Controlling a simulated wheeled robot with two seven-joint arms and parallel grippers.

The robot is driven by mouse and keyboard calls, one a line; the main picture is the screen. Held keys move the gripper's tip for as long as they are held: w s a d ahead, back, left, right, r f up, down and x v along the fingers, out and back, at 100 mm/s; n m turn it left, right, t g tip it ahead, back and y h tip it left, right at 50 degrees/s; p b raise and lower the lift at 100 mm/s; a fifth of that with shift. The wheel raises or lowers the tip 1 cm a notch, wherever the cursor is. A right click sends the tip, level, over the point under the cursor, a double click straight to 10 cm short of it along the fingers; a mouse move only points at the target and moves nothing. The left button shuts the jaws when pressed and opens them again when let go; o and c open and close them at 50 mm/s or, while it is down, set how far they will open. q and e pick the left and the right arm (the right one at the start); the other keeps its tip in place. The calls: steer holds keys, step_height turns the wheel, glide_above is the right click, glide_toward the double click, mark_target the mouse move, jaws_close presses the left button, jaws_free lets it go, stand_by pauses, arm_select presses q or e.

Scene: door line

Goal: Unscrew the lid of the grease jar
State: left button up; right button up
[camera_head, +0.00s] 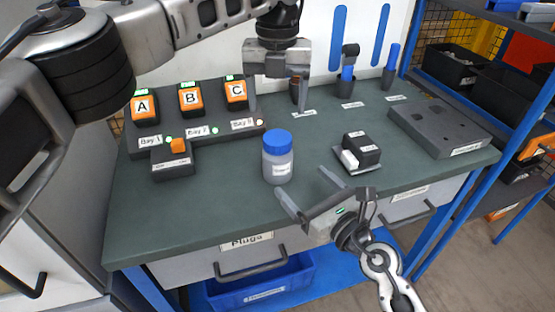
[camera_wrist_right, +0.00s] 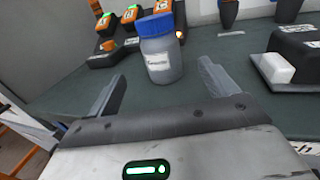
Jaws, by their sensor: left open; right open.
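The grease jar (camera_head: 277,165) stands upright on the green bench top, a grey translucent body with a white label. Its blue lid (camera_head: 278,141) sits on top. The jar (camera_wrist_right: 161,59) and lid (camera_wrist_right: 154,25) also show in the right wrist view, beyond and between the fingers. My left gripper (camera_head: 276,108) is open and empty, pointing down above and behind the jar. My right gripper (camera_head: 309,198) is open and empty, low at the bench's front edge, its fingers toward the jar and not touching it. The right gripper (camera_wrist_right: 160,92) spans the jar's width in the wrist view.
Orange blocks A, B and C sit on a dark rack (camera_head: 192,136) at left, with a small dark box (camera_head: 172,163) before it. A black-and-white block (camera_head: 361,150) lies right of the jar. A grey case (camera_head: 440,130) and tool holders (camera_head: 388,80) stand farther right and back.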

mark_target(273, 152)
arm_select(q)
steer(key=shift+w+f, duration=0.1)
arm_select(e)
steer(key=x, duration=1.2)
steer(key=shift+w+a, duration=0.15)
steer(key=shift+w, duration=0.25)
